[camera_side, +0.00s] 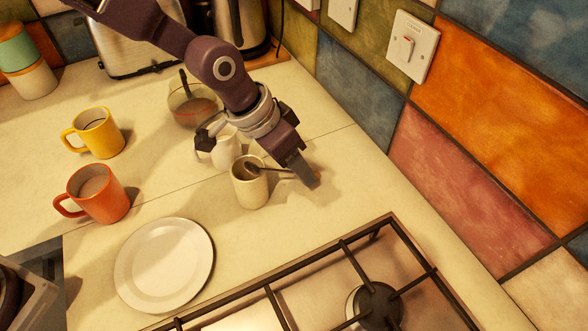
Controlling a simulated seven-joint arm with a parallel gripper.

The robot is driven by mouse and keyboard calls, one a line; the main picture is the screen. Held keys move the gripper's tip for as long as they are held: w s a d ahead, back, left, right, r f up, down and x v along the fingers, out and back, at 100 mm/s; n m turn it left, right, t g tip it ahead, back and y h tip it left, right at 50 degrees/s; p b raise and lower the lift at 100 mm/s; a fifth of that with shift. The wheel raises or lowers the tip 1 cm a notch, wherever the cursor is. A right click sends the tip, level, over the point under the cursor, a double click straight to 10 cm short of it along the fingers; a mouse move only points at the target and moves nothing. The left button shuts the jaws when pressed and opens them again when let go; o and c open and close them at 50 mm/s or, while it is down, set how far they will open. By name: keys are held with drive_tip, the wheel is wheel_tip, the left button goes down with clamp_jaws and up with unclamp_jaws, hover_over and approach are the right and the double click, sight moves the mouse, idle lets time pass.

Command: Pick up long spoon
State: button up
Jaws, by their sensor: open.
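A long dark spoon (272,169) leans in a cream cup (250,190) on the counter, with its handle sticking out to the right over the rim. My gripper (308,177) points down at the right of the cup, at the handle's outer end. The jaws are open; the finger nearer the camera hides the handle's end, so I cannot tell whether the handle lies between the fingers or touches them.
A glass bowl (195,108) and a white jug (226,153) stand behind the cup. A yellow mug (97,133), an orange mug (98,196) and a white plate (164,265) are to the left. The hob (370,270) lies in front, the tiled wall (450,180) right.

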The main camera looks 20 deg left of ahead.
drive_tip(key=x, duration=0.2)
drive_tip(key=shift+w+f, duration=0.1)
drive_tip(key=shift+f, duration=0.3)
drive_tip(key=shift+c, duration=0.4)
clamp_jaws()
